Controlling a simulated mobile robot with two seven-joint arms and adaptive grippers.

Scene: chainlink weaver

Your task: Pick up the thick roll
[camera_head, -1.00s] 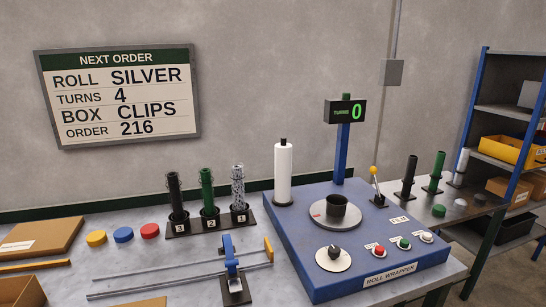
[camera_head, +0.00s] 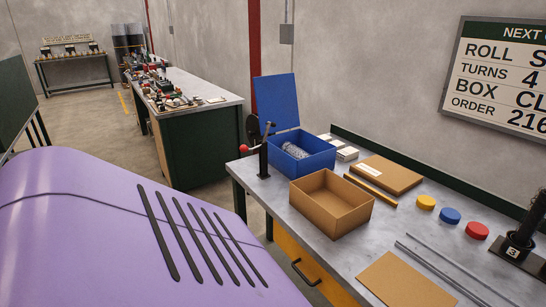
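A silver mesh roll (camera_head: 295,151) lies on its side in an open blue box (camera_head: 308,160) at the far left end of the worktable. It looks fairly thick, but no other mesh roll is clear enough here to compare. A black roll (camera_head: 522,234) stands upright in the holder marked 3 (camera_head: 512,252), cut off by the right edge. Neither of my grippers is in view.
An open, empty cardboard box (camera_head: 331,205) stands before the blue box. A flat carton (camera_head: 385,174), yellow (camera_head: 427,202), blue (camera_head: 450,215) and red (camera_head: 477,230) caps lie rightward. A large purple slotted surface (camera_head: 90,240) fills the lower left.

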